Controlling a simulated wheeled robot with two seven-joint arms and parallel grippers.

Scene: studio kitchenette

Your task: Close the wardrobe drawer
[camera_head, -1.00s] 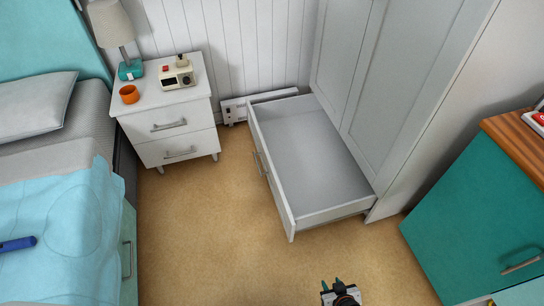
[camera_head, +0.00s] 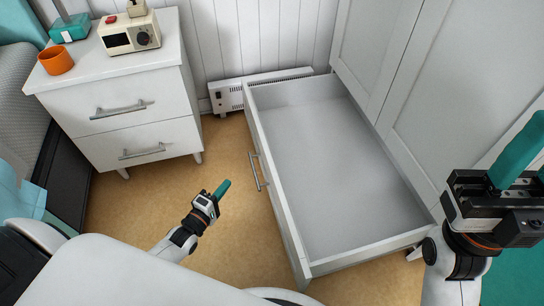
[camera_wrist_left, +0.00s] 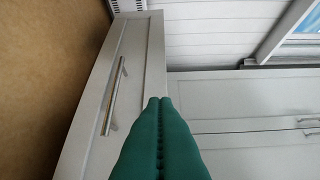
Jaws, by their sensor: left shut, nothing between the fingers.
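The white wardrobe drawer (camera_head: 345,170) is pulled out and empty in the head view. Its front panel (camera_head: 275,190) faces left and carries a metal bar handle (camera_head: 257,171). The wardrobe (camera_head: 440,110) stands on the right with its doors closed. My left gripper (camera_head: 223,187) is shut and empty, a little to the left of the drawer front near the handle. In the left wrist view its teal fingers (camera_wrist_left: 160,101) are together, with the handle (camera_wrist_left: 114,95) to their left. My right gripper (camera_head: 515,150) is at the right edge, partly cut off; its jaw opening is unclear.
A white nightstand (camera_head: 125,95) with an orange cup (camera_head: 56,60) and a cream radio (camera_head: 130,33) stands at the left. A white heater (camera_head: 228,97) sits by the back wall. Tan floor (camera_head: 220,150) is free between nightstand and drawer.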

